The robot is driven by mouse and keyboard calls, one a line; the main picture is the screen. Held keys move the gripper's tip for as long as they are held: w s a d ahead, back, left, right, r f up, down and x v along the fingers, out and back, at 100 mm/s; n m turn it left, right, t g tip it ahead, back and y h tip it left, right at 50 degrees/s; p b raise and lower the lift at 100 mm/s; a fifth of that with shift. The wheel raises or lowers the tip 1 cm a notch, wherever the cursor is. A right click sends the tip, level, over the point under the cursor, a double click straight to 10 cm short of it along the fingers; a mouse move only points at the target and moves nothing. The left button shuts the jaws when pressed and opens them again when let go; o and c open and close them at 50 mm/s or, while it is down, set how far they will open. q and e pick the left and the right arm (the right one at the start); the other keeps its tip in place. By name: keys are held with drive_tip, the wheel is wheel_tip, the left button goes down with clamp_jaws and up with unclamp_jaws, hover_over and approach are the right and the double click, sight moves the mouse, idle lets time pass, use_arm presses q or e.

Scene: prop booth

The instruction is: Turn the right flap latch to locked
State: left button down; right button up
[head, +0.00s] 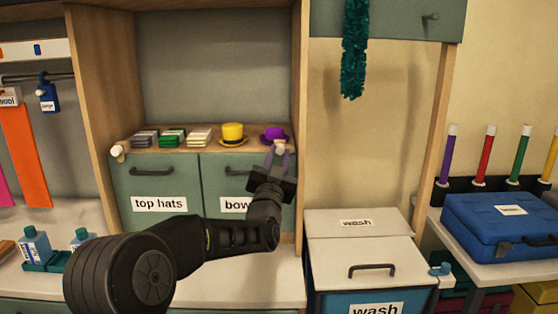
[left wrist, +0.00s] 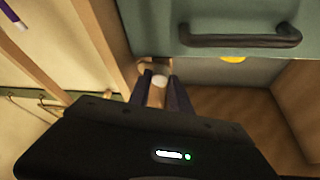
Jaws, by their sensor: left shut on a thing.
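The right flap (head: 219,184) is a grey-green panel with a dark handle and a label partly hidden by my arm, reading "bow". Its latch (head: 280,147) is a small pale wooden piece at the flap's upper right corner. My left gripper (head: 280,158) is shut on this latch. In the left wrist view the latch (left wrist: 158,84) shows between the two fingers of the gripper (left wrist: 158,97), with a white round end. The flap (left wrist: 150,30) and its handle fill the top of that view. The fingers partly cover the latch, so its exact angle is hard to tell. My right gripper is out of view.
The left flap (head: 123,183), labelled "top hats", has its own latch (head: 118,151) at its upper left. A purple hat (head: 272,133) sits on the shelf close behind my gripper, beside a yellow hat (head: 233,134). A wash bin (head: 362,255) stands at lower right.

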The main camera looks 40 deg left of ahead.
use_arm(q)
drive_tip(key=m+h+b, duration=0.1)
drive_tip(key=m, duration=0.1)
drive_tip(key=m+h+b, duration=0.1)
drive_tip(key=m, duration=0.2)
drive_tip(key=shift+m+h+b, duration=0.3)
drive_tip(key=shift+b, duration=0.1)
drive_tip(key=m, duration=0.1)
drive_tip(key=m+h+b, duration=0.1)
drive_tip(key=m, duration=0.1)
drive_tip(key=shift+s+a+g+h, duration=0.1)
drive_tip(key=shift+g+h, duration=0.2)
drive_tip(key=shift+r+m+h, duration=0.2)
drive_tip(key=shift+m+h, duration=0.1)
drive_tip(key=shift+m, duration=0.8)
drive_tip(key=m, duration=0.1)
drive_tip(key=m+g+p, duration=0.1)
drive_tip(key=shift+r+m+g+h, duration=0.2)
drive_tip(key=shift+m+g+h, duration=0.1)
drive_tip(key=shift+m, duration=0.1)
drive_tip(key=m+g+p, duration=0.1)
drive_tip(key=m+p, duration=0.1)
drive_tip(key=shift+r+m, duration=0.15)
drive_tip(key=shift+m, duration=0.25)
drive_tip(key=shift+m+g+p, duration=0.4)
drive_tip(key=shift+m+p, duration=0.2)
drive_tip(key=shift+p, duration=0.15)
drive_tip(key=shift+f, duration=0.2)
